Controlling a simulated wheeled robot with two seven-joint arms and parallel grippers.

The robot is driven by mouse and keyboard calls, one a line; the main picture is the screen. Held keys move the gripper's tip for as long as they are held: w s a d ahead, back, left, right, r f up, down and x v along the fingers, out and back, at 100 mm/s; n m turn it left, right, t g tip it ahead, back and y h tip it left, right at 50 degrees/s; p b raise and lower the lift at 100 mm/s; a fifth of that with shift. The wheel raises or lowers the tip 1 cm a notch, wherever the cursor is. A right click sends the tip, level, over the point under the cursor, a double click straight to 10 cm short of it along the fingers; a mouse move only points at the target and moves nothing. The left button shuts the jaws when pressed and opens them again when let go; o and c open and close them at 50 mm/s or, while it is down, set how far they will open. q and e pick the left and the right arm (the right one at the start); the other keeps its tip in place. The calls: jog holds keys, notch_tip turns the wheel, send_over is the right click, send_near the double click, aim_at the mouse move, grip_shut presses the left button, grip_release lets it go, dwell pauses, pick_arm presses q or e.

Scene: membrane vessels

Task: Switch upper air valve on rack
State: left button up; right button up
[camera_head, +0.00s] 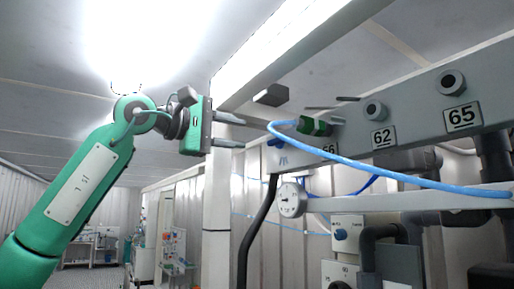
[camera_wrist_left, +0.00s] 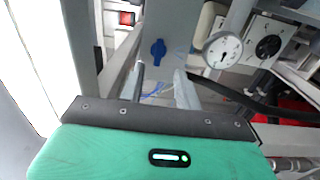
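My left gripper (camera_head: 243,133) comes in from the left in the head view, its two fingers apart and pointing right toward the rack's upper beam (camera_head: 415,112). It is open and empty, short of the beam's near end. In the left wrist view, the open fingers (camera_wrist_left: 160,84) point at a grey panel carrying a blue valve handle (camera_wrist_left: 158,52), which lies ahead of them and apart from them. In the head view a small blue part (camera_head: 278,142) shows at the beam's near end; I cannot tell surely whether it is the same handle. My right gripper is out of view.
A green fitting (camera_head: 315,126) with a blue hose (camera_head: 400,175) sits on the beam. A round gauge (camera_head: 291,199) and a black hose (camera_head: 258,232) are below it; the gauge also shows in the wrist view (camera_wrist_left: 222,50). Free air surrounds my left arm.

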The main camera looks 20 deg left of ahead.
pick_arm(q)
jog(key=b+v, duration=0.1)
jog(key=v, duration=0.3)
jog(key=shift+s+a, duration=0.1)
jog(key=shift+a, duration=0.05)
dwell(0.4)
